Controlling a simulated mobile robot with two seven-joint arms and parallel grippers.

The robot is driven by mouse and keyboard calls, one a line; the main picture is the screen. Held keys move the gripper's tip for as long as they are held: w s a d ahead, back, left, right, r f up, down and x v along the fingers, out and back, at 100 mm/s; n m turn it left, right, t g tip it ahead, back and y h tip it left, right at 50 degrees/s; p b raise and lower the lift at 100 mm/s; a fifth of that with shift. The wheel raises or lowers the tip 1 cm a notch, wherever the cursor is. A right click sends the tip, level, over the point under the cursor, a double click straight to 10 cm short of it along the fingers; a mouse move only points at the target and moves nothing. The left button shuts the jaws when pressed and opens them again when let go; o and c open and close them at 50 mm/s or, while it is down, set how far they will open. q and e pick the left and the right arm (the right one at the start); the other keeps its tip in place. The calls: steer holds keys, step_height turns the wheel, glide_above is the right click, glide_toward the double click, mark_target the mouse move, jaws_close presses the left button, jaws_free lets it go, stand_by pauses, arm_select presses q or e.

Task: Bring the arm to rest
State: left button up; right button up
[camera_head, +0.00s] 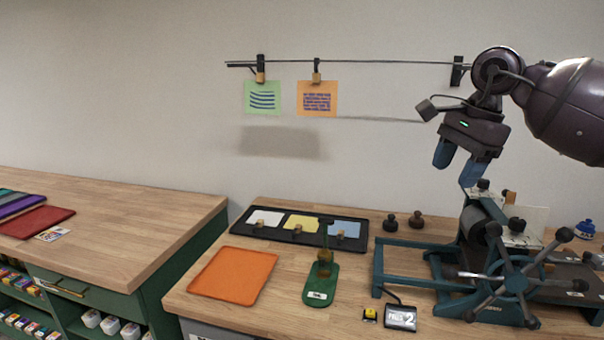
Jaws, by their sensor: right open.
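My right gripper (458,167) is in the head view at the upper right, with its arm coming in from the right edge. Its two blue fingers point down and stand apart, with nothing visible between them. It hangs in front of the wall, above the roller press (482,225) on the right bench; I cannot tell the exact gap between the fingertips and the press. My left gripper is not in the frame.
A wire (390,62) with clipped green (262,97) and orange (317,99) cards runs along the wall. The bench bears an orange mat (232,273), a black tray (270,233), a green stand (321,285) and a small display (400,317). A second wooden counter (130,210) stands left.

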steer(key=s+a+r+m+t+y, duration=0.1)
steer(key=a+r+m+y, duration=0.3)
steer(key=a+y, duration=0.45)
steer(key=s+a+r+m+y, duration=0.1)
steer(key=a+r+m+y, duration=0.4)
steer(key=a, duration=0.6)
steer(key=s+d+f+n+t+h, duration=0.1)
steer(key=d+f+n+t+h, duration=0.35)
steer(key=f+n, duration=0.7)
steer(key=s+d+f+n+t+h, duration=0.1)
steer(key=d+f+n+t+h, duration=0.3)
steer(key=f+n, duration=0.75)
steer(key=s+d+f+n+t+h, duration=0.15)
steer(key=d+f+n+t, duration=0.35)
steer(key=f+n, duration=0.65)
steer(key=s+d+f+m+g+h, duration=0.2)
steer(key=s+f+m, duration=0.3)
steer(key=s+f, duration=0.8)
steer(key=s+d+f+m+g+h, duration=0.3)
steer(key=s+d+f+m+h, duration=0.1)
steer(key=s+f, duration=0.8)
steer(key=shift+s+d+f+m, duration=0.25)
steer(key=shift+s+f+m, duration=0.1)
steer(key=shift+s+m, duration=0.4)
